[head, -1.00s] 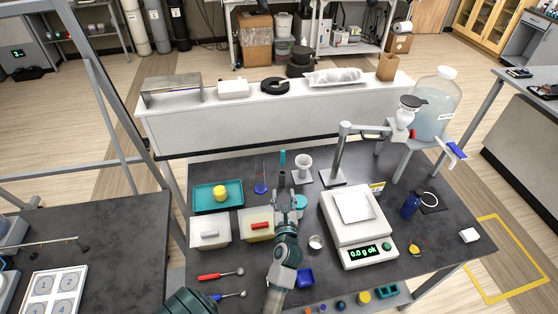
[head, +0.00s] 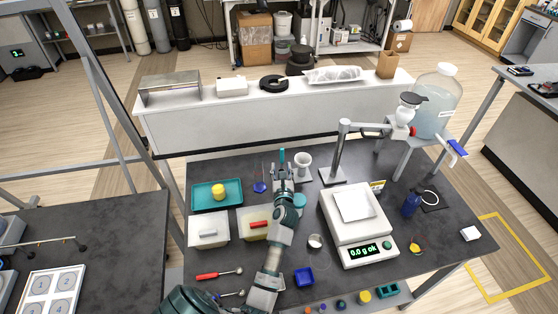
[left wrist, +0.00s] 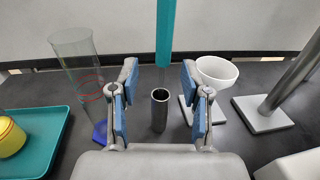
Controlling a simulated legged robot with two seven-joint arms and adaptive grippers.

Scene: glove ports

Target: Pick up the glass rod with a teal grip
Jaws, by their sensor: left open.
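The glass rod's teal grip (head: 282,155) stands upright at the back of the dark table in the head view. It also shows in the left wrist view (left wrist: 165,32), with a faint clear stretch below it. A dark metal tube (left wrist: 159,110) stands under it; I cannot tell for certain whether the rod's lower end is inside. My left gripper (head: 283,173) is open and empty, just in front of the rod. In the left wrist view its blue-padded fingers (left wrist: 158,92) flank the tube and the line of the rod, without visible contact. My right gripper is not seen.
A clear cylinder on a blue base (left wrist: 75,65) stands close left of the fingers. A white funnel (left wrist: 217,71) on a stand is close right. A teal tray (head: 205,205) lies left, and a balance (head: 353,235) and a grey stand arm (head: 340,150) right.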

